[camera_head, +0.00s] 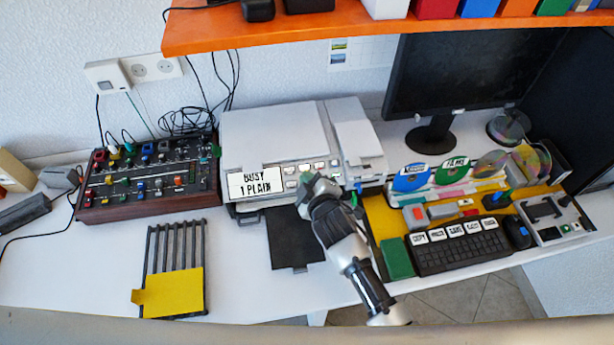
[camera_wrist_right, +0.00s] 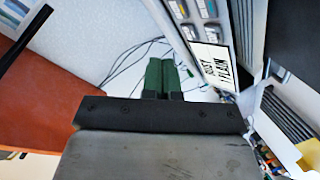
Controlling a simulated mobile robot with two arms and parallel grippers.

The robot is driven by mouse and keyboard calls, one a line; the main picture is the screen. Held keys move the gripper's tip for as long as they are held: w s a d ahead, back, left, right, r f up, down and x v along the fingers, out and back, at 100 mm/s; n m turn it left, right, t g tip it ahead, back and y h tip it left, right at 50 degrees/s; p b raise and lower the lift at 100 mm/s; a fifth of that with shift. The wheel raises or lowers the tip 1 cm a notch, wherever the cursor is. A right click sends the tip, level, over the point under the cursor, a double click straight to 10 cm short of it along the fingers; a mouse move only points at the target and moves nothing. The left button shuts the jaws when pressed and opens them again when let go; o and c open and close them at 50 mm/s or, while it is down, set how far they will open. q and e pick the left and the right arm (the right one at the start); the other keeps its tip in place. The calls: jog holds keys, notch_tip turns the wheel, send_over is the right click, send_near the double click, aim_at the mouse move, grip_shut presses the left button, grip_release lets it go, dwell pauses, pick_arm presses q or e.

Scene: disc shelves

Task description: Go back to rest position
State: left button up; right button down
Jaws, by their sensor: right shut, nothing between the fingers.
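My right arm comes up from the bottom of the head view, and its gripper (camera_head: 306,178) is in front of the white printer-like machine (camera_head: 270,135). In the right wrist view the two green fingers (camera_wrist_right: 161,76) are together, with nothing between them. I cannot tell whether the gripper touches the machine. My left gripper is in neither view.
A mixer box (camera_head: 150,207) stands at left, with a dark rack holding a yellow card (camera_head: 172,292) in front. Right are a keyboard (camera_head: 460,249), discs (camera_head: 410,178) and a monitor (camera_head: 448,75). An orange shelf (camera_head: 365,25) hangs above. The white desk is bare at lower left.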

jog(key=shift+f, duration=0.1)
dwell(0.7)
jog(key=s+d+f+m+g+h, duration=0.2)
jog(key=s+d+m+g+h, duration=0.25)
jog(key=s+d+m, duration=0.55)
jog(key=s+d+r+m+g, duration=0.1)
jog(key=s+d+r+g, duration=0.15)
jog(key=s+d, duration=0.5)
jog(key=s+d+r+m+g, duration=0.15)
jog(key=s+d+g, duration=0.25)
jog(key=s, duration=0.6)
notch_tip(320, 180, down, 26)
jog(key=s+d+f+g+b, duration=0.1)
jog(key=s+d+f+g, duration=0.1)
jog(key=s+f, duration=1.4)
jog(key=shift+s+f+n, duration=0.3)
jog(key=shift+s+n, duration=0.05)
jog(key=shift+s, duration=0.1)
